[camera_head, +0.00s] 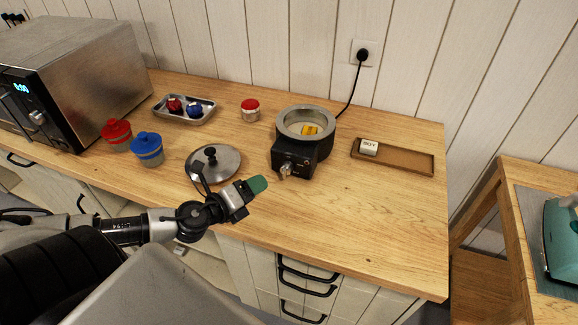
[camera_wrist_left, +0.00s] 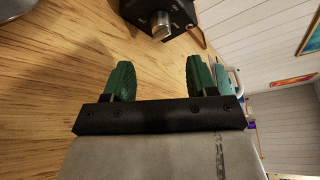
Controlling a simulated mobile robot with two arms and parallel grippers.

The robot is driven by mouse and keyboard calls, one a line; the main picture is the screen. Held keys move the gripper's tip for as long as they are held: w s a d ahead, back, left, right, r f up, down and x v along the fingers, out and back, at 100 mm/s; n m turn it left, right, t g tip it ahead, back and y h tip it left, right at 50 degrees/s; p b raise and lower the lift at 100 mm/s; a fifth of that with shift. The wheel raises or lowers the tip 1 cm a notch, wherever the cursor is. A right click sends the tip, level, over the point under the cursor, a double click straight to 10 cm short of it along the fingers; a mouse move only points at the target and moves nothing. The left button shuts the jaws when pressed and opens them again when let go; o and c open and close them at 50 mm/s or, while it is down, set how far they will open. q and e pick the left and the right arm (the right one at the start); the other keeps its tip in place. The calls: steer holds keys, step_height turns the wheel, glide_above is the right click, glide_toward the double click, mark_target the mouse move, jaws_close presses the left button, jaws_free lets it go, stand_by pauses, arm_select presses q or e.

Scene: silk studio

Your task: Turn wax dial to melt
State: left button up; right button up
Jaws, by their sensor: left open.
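The wax melter (camera_head: 304,124) stands on the wooden counter, a black body with a metal pot and a yellow-orange block inside. Its silver wax dial (camera_head: 285,171) is on the front of the black control box. The dial also shows in the left wrist view (camera_wrist_left: 161,26), at the top, beyond the fingers. Its setting is too small to read. My left gripper (camera_head: 258,185) has green fingertips and is in front of the melter, left of the dial and apart from it. In the left wrist view its fingers (camera_wrist_left: 157,80) are open with nothing between them. My right gripper is not in view.
A metal lid (camera_head: 213,161) with a black knob lies just behind my left gripper. Red (camera_head: 117,136) and blue (camera_head: 148,150) jars stand near the microwave (camera_head: 70,75). A tray with a SOY block (camera_head: 369,147) lies right of the melter. The right front counter is clear.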

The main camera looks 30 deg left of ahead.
mark_target(283, 172)
arm_select(q)
steer(key=shift+w, duration=0.2)
steer(key=shift+r+p+x, duration=0.25)
steer(key=shift+p+x, duration=0.35)
steer(key=shift+x, duration=0.55)
steer(key=p+x, duration=0.1)
steer(key=x, duration=0.4)
steer(key=shift+w+f, duration=0.25)
steer(key=shift+w, duration=0.1)
steer(key=shift+w+d+f+p, duration=0.2)
steer(key=shift+w+p, duration=0.1)
steer(key=shift+w, duration=0.3)
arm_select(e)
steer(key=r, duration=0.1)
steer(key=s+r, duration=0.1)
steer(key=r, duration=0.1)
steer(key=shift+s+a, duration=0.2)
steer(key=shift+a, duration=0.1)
arm_select(q)
steer(key=shift+c, duration=0.3)
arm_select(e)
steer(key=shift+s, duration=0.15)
